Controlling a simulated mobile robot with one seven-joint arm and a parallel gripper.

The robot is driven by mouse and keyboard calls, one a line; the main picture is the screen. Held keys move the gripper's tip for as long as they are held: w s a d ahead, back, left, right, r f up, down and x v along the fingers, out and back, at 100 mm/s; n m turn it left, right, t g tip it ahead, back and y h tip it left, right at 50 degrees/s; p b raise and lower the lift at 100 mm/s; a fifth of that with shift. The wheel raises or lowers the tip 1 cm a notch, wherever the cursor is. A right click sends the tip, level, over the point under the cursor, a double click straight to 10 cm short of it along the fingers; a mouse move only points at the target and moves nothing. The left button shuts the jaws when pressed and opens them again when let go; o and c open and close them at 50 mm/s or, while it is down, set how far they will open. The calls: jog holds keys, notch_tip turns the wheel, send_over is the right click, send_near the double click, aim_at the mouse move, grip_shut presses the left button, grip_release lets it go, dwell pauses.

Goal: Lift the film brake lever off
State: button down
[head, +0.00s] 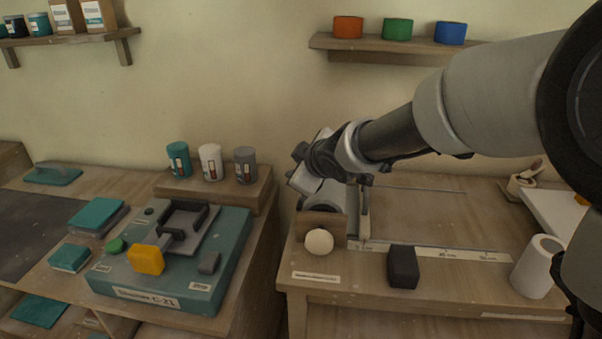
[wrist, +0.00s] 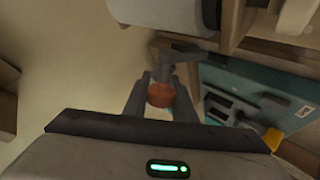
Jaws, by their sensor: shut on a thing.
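In the wrist view, my gripper (wrist: 160,92) is shut on the round red-orange knob (wrist: 160,95) of a grey lever (wrist: 180,54), which I take to be the film brake lever. The lever runs from the knob up and right toward the wooden stand of a large grey roll (wrist: 170,8). I cannot tell whether the lever touches the roll. In the head view, my gripper (head: 304,172) is at the left end of the right bench, beside the grey roll (head: 326,196). There my arm and wrist hide the fingertips, knob and lever.
A teal machine (head: 228,262) with a yellow block (head: 146,259) stands on the left bench.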

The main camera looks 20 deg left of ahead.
jog(key=shift+s+a+f+n+h+b, duration=0.1)
jog(key=shift+a+f+n+h+b, duration=0.05)
jog(key=shift+a+n+h+b, duration=0.3)
jog(key=shift+d, duration=0.15)
jog(key=c, duration=1.5)
grip_release()
jog(key=shift+o, duration=0.2)
jog(key=p+v, duration=1.3)
jog(key=v, duration=0.4)
jog(key=shift+s, duration=0.15)
